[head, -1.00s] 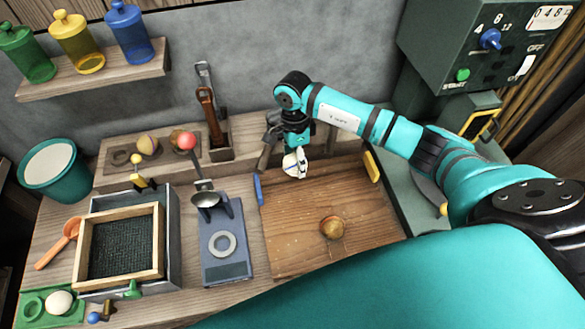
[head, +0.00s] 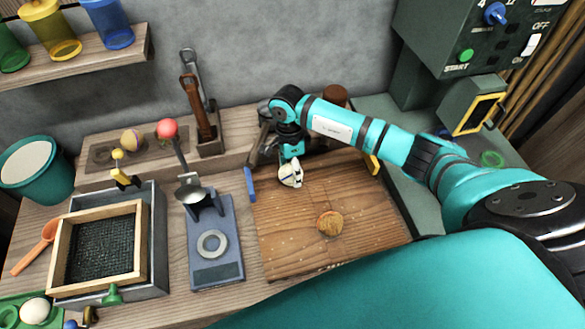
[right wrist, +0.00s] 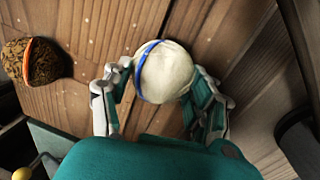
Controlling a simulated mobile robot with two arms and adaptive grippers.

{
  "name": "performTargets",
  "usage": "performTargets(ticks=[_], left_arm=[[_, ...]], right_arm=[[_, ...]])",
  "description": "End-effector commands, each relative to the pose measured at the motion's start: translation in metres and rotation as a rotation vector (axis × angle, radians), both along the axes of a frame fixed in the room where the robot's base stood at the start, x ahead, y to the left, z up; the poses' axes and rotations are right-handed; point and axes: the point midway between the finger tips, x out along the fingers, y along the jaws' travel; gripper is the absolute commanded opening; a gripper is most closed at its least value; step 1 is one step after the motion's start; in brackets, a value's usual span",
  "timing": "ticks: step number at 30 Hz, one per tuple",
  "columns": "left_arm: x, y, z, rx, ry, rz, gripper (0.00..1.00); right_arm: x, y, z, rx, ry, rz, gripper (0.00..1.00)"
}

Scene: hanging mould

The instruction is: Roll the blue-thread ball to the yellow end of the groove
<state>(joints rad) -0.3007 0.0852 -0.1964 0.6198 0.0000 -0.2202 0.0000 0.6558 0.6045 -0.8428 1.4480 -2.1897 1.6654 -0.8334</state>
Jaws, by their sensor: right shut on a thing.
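The pale ball with a blue thread (head: 290,174) is at the back of the wooden board (head: 285,235), nearer the blue marker (head: 250,184) than the yellow marker (head: 375,165). My right gripper (right wrist: 164,84) is shut on this ball, with a finger on each side; the blue thread shows on the ball (right wrist: 168,65) in the right wrist view. I cannot tell whether the ball touches the board. The groove is hard to make out, partly behind my arm. My left gripper is not in view.
A brown ball (head: 330,223) lies on the board in front of the held ball; its orange band shows in the right wrist view (right wrist: 33,62). A blue stand with a ladle (head: 215,245) is left of the board. A control box (head: 480,50) stands at the right.

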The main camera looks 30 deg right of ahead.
Motion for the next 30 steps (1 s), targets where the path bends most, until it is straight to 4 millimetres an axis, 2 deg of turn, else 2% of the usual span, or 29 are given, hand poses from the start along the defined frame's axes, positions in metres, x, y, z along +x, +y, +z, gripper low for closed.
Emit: performTargets(ticks=[8, 23, 24, 30], left_arm=[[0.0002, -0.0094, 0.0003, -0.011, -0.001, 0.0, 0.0], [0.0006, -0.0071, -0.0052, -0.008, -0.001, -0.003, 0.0], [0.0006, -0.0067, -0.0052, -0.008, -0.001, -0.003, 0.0], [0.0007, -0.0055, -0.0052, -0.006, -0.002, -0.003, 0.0]], right_arm=[[0.0003, -0.0001, 0.0008, 0.0, -0.001, 0.0, 0.24], [0.0001, -0.0004, -0.0019, 0.0, -0.001, 0.0, 0.24], [0.0001, -0.0004, -0.0019, 0.0, -0.001, 0.0, 0.6], [0.0, -0.0004, -0.002, 0.0, -0.001, 0.0, 0.86]])
